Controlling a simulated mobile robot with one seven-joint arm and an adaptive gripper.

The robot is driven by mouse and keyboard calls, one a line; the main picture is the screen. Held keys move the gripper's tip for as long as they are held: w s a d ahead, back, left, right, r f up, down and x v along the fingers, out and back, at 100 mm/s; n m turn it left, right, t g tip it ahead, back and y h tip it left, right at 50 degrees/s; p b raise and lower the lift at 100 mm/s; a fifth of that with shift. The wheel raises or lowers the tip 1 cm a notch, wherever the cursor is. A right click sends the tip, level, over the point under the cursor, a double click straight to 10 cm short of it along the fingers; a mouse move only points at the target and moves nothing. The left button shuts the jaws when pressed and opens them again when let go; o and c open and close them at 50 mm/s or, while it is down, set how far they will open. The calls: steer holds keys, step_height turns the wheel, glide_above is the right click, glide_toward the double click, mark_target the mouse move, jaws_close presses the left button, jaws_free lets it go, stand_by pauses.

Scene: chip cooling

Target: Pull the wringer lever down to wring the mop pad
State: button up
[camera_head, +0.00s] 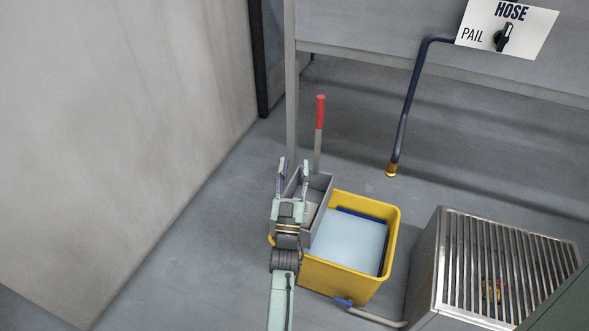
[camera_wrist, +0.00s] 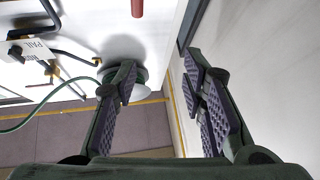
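A yellow bucket (camera_head: 345,284) stands on the floor with pale blue water in it. A grey wringer (camera_head: 320,182) sits at its left side, partly hidden by my arm. The wringer lever (camera_head: 319,125) stands upright, with a grey shaft and a red grip; the red grip also shows at the top edge of the wrist view (camera_wrist: 137,8). A pale patch (camera_head: 311,214) shows inside the wringer; I cannot tell whether it is the mop pad. My gripper (camera_head: 294,166) is open and empty, appearing in front of the wringer and below the red grip. Its spread fingers fill the wrist view (camera_wrist: 158,80).
A slatted metal box (camera_head: 505,255) stands right of the bucket, with a blue-tipped grey pipe (camera_head: 372,314) near it. A dark blue pipe (camera_head: 407,110) hangs behind, below a HOSE/PAIL selector sign (camera_head: 507,22). A pale wall (camera_head: 110,120) is at left. Floor left of the bucket is clear.

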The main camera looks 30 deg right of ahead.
steer(key=v, duration=0.7)
steer(key=shift+s+f, duration=0.15)
steer(key=shift+s, duration=0.05)
steer(key=shift+a, duration=0.15)
